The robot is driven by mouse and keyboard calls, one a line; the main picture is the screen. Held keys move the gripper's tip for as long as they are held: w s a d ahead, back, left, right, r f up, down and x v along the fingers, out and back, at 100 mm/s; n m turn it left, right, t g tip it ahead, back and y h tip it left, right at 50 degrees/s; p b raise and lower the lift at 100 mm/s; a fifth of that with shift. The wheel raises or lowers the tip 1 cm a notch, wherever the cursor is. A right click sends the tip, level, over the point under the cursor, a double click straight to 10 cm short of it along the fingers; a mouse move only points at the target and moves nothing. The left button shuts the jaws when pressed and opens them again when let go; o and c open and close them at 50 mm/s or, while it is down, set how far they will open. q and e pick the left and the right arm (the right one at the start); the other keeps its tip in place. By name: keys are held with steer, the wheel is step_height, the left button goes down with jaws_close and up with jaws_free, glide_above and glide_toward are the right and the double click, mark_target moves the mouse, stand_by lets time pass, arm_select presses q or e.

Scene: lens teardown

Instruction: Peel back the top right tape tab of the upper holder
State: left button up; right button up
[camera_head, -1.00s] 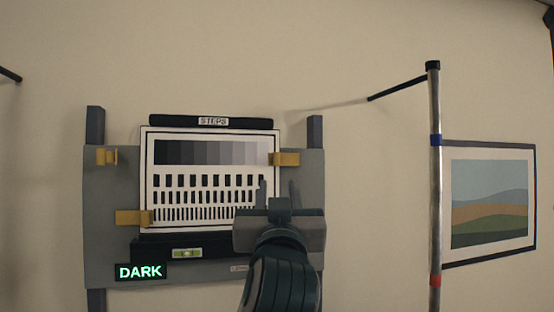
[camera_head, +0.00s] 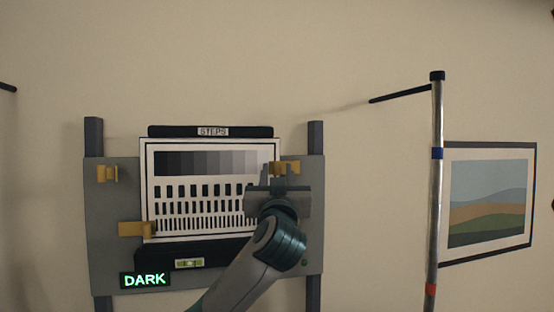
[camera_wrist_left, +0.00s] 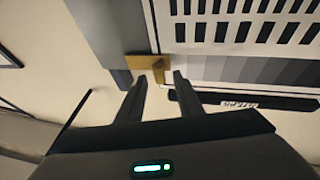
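The top right tape tab (camera_head: 292,167) is yellow-brown and sits at the upper right corner of the striped test chart (camera_head: 170,226), over its edge and the grey board (camera_head: 108,255). In the left wrist view the tab (camera_wrist_left: 146,63) lies just beyond my fingertips. My left gripper (camera_head: 278,169) is open, with one finger on each side of the tab's lower part in the picture; the gripper also shows in the left wrist view (camera_wrist_left: 159,77). Nothing is between the fingers that I can see, and contact cannot be told. My right gripper is not in view.
Other tabs sit at upper left (camera_head: 107,173) and lower left (camera_head: 136,229). A black "STEPS" bar (camera_head: 170,131) tops the chart; a level (camera_head: 189,263) and a "DARK" sign (camera_head: 145,280) are below. A metal pole (camera_head: 436,200) with a side rod stands right, before a framed picture (camera_head: 490,200).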

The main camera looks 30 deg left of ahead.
arm_select(q)
steer(key=shift+p+x, duration=0.3)
steer(key=shift+x, duration=0.65)
steer(key=shift+c, duration=0.6)
jaws_close()
steer(key=shift+d+f, duration=0.1)
